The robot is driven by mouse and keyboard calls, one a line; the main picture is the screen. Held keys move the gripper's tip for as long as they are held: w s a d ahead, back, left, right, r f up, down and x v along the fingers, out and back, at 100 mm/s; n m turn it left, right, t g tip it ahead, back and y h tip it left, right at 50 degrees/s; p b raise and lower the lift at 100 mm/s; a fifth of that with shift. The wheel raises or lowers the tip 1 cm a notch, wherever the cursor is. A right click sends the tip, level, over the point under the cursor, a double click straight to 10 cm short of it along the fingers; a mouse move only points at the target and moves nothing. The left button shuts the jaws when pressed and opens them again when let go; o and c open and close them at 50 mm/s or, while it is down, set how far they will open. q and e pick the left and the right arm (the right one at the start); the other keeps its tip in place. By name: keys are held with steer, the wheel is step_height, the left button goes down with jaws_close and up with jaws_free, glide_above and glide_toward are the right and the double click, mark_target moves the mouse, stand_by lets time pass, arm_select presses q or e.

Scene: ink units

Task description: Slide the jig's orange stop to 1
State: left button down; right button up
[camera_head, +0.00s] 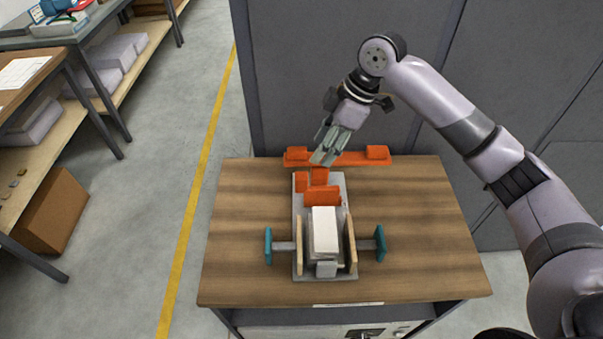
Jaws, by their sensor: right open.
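The jig has a grey base plate (302,268) on the wooden table top. Several orange parts sit at its far end, including a wide orange block (322,197) behind the white block; this looks like the orange stop. A smaller orange piece (302,182) stands beyond it. No number marks are readable. My right gripper (324,156) is open and empty, pointing down near the jig's far end, its fingertips overlapping the orange bar in the picture. I cannot tell whether it touches anything. My left gripper is out of view.
A long orange bar (355,162) with raised ends lies behind the jig. A white block (325,231) stands between wooden jaws with teal handles (380,243) at the sides. The table (430,230) is clear left and right. Grey cabinets (330,60) stand behind.

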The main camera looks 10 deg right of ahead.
mark_target(302, 175)
steer(key=p+x, duration=0.1)
steer(key=x, duration=0.8)
steer(key=shift+w+f+p, duration=0.1)
steer(key=shift+p, duration=0.2)
steer(key=shift+x, duration=1.1)
steer(key=shift+w+a+f, duration=0.1)
steer(key=shift+f, duration=0.3)
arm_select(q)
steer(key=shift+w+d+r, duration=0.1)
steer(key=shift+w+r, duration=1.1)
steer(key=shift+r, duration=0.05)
arm_select(e)
jaws_close()
